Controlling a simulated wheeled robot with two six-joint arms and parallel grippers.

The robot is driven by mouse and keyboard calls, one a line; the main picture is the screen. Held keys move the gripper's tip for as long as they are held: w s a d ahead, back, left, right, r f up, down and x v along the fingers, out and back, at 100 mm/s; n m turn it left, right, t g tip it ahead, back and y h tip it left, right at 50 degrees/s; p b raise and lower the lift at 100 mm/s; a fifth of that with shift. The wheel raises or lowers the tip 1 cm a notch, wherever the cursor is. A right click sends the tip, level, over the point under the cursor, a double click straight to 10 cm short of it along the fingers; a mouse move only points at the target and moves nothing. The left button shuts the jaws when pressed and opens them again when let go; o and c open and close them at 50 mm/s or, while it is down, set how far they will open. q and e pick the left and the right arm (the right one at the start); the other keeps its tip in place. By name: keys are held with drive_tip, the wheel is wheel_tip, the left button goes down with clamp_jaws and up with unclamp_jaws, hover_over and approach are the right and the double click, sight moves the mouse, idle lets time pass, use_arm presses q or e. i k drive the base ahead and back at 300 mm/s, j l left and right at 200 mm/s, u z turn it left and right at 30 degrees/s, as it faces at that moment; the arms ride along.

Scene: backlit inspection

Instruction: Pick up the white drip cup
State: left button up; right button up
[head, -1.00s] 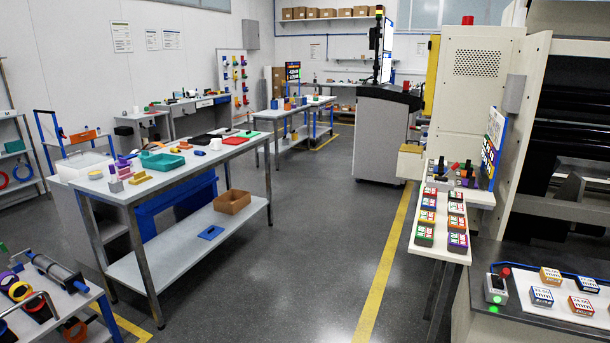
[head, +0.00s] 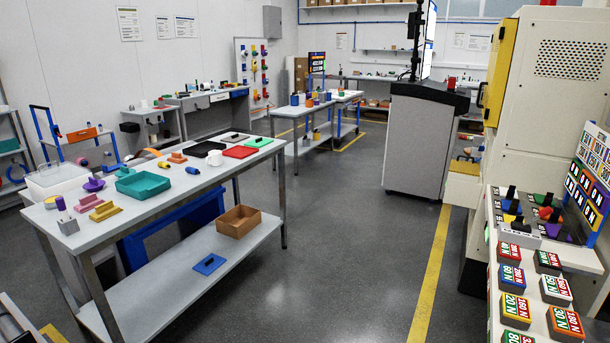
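A small white cup (head: 214,158), which looks like the drip cup, stands upright on the grey workbench (head: 172,205) at the left. It is in front of a black tray (head: 205,148) and to the left of a red tray (head: 241,152). It is too small to make out details such as a handle. Neither of my grippers is in view.
On the same bench are a teal bin (head: 143,186), a blue piece (head: 192,170), yellow blocks (head: 104,211) and a white bin (head: 58,180). A brown box (head: 239,221) sits on its lower shelf. Open grey floor (head: 345,250) lies right of the bench, before a counter (head: 493,290).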

sight(215, 156)
drive_tip(key=i, duration=1.85)
drive_tip(key=i+u, duration=0.15)
drive_tip(key=i, duration=0.3)
drive_tip(key=i+l+u, duration=0.15)
drive_tip(key=i, duration=0.3)
drive_tip(key=i+l+u, duration=0.15)
drive_tip(key=i, duration=0.35)
drive_tip(key=i+l+u, duration=0.15)
drive_tip(key=i, duration=0.3)
